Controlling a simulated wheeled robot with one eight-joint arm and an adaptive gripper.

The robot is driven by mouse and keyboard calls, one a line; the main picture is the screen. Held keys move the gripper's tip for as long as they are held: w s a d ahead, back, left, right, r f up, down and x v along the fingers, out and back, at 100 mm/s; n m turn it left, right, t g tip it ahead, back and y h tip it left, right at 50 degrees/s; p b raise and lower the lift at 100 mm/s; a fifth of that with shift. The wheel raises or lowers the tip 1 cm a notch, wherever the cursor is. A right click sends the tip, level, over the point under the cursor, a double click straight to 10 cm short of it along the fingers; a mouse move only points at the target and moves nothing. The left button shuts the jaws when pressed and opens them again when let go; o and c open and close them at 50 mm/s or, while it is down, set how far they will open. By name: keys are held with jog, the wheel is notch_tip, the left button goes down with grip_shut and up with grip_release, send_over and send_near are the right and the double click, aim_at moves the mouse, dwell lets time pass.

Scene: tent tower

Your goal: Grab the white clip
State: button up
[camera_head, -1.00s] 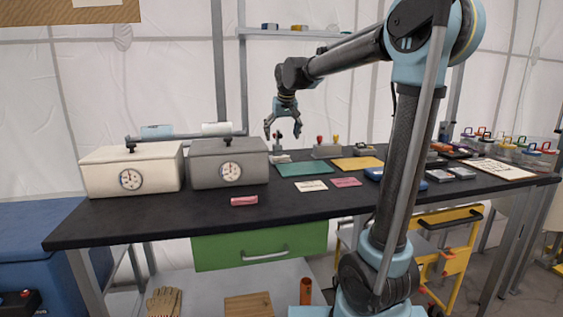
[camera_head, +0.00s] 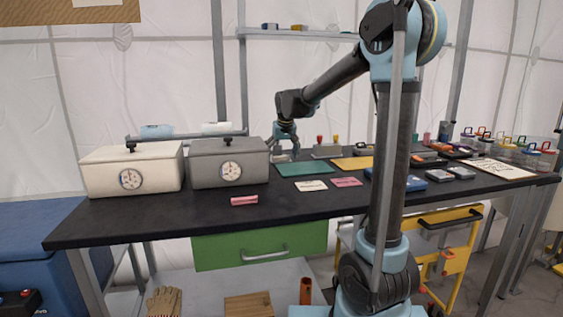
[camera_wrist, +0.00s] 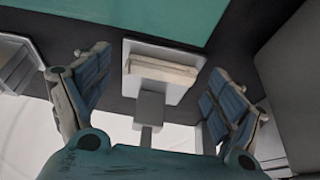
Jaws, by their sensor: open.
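The white clip (camera_wrist: 160,64) lies on the black table between my fingers in the wrist view. It looks like a pale block with a cream bar across it and a grey tab towards my palm. My gripper (camera_wrist: 157,72) is open, with one finger on each side of the clip and visible gaps to both. In the head view my gripper (camera_head: 287,151) points down at the table's back, just right of the grey box. There it hides most of the clip.
The grey box (camera_head: 229,178) with a dial stands close to the left of my gripper, and a white box (camera_head: 107,182) stands beyond it. A green mat (camera_head: 305,169) lies just in front. Stamps with red and yellow handles stand to the right.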

jog(key=c, duration=0.8)
jog(key=shift+r, duration=0.1)
